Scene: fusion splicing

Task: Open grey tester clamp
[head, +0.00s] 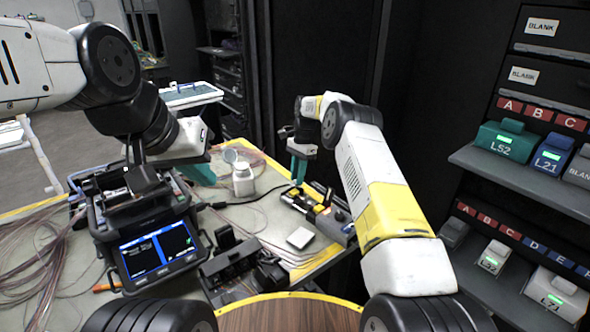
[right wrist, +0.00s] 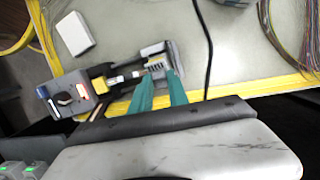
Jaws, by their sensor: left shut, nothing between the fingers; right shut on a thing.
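The tester (head: 338,222) is a low grey, black and yellow device at the table's right edge; it also shows in the right wrist view (right wrist: 84,95). Its grey clamp (right wrist: 155,50) is at the end by my right gripper. My right gripper (head: 298,170) has teal fingers (right wrist: 163,80) shut on the grey clamp, partly hiding it. I cannot tell how far the clamp is raised. My left gripper (head: 197,174) is shut and empty, above the table behind the splicer and left of the white bottle.
The fusion splicer (head: 150,225) with a lit screen stands at the left. A white bottle (head: 243,180), a white box (head: 300,238) and a black device (head: 232,262) share the table. Thin fibres lie at left and back. A shelf rack (head: 500,165) stands at right.

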